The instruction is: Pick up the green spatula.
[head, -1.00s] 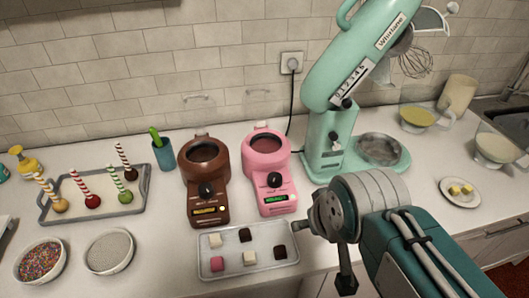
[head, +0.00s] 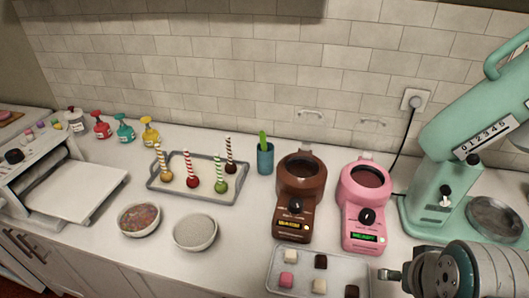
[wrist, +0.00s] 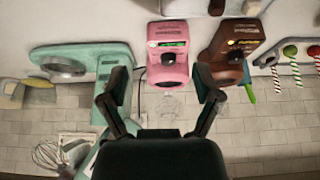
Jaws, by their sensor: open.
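The green spatula (head: 263,140) stands in a teal cup (head: 265,158) near the wall, left of the brown melting pot. Its green end sticks up above the rim; its lower part is hidden in the cup. In the wrist view, which is upside down, the green spatula (wrist: 250,92) shows beside the brown pot, right of my fingers. My gripper (wrist: 161,74) is open and empty, with the pink melting pot in view between and beyond its fingers. In the head view only my arm's end shows, at the lower right, well away from the cup.
The brown melting pot (head: 301,185) and pink melting pot (head: 364,200) stand right of the cup. A tray of cake pops (head: 166,191) is at its left. A tray of small cubes (head: 272,270) lies in front. A green mixer (head: 440,185) stands at right.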

